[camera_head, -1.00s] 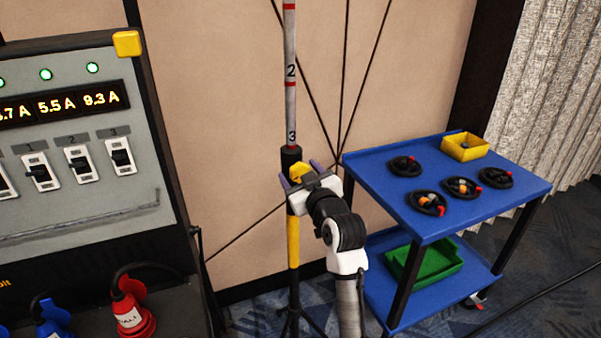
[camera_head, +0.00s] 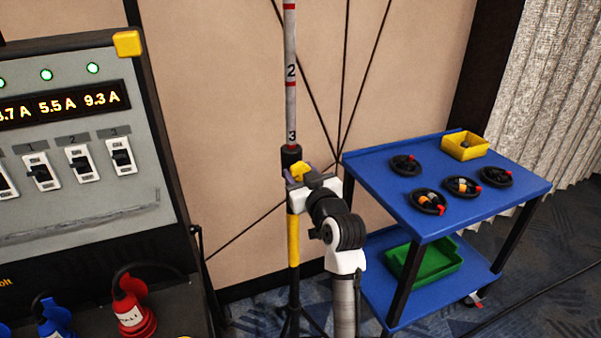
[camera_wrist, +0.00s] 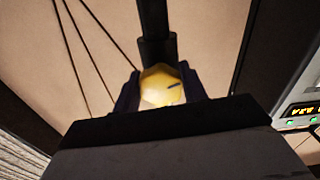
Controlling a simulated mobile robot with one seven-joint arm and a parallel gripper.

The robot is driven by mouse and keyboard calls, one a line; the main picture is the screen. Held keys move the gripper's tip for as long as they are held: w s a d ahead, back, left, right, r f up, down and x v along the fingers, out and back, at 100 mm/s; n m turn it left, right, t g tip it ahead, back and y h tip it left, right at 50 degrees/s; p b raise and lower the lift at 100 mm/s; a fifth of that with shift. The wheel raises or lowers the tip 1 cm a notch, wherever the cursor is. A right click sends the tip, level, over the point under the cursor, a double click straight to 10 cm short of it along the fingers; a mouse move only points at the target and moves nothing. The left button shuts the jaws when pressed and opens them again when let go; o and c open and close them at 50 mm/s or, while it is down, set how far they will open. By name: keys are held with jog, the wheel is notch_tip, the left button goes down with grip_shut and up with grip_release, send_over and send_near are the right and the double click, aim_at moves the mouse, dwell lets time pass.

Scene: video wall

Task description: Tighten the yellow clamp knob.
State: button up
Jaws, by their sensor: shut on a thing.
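The yellow clamp knob (camera_head: 299,170) sits on the upright stand pole, just below the black collar (camera_head: 291,155). My gripper (camera_head: 297,173) is at the knob, its fingers to either side. In the wrist view the knob (camera_wrist: 161,86) lies between the two dark fingers (camera_wrist: 160,92), which are shut on it. A dark mark shows on the knob's face. The wrist body hides the knob's lower part in the wrist view. The grey upper pole (camera_head: 290,75) has red bands and the numbers 2 and 3.
A blue cart (camera_head: 385,193) stands to the right with several coiled cables, a yellow bin (camera_head: 465,153) and a green tray (camera_head: 440,268). A power panel (camera_head: 75,200) with switches and plugs is on the left. Thin dark cables run along the wall behind the pole.

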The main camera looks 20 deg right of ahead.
jog(key=m+p, duration=0.2)
jog(key=m, duration=0.3)
jog(key=shift+a, duration=0.1)
jog(key=shift+m, duration=0.3)
dwell(0.4)
jog(key=o, duration=1)
jog(key=s+b, duration=0.1)
jog(key=s, duration=0.3)
jog(key=s+b, duration=0.1)
jog(key=s, duration=0.4)
jog(key=s+b, duration=0.1)
jog(key=s, duration=0.4)
jog(key=shift+d, duration=0.25)
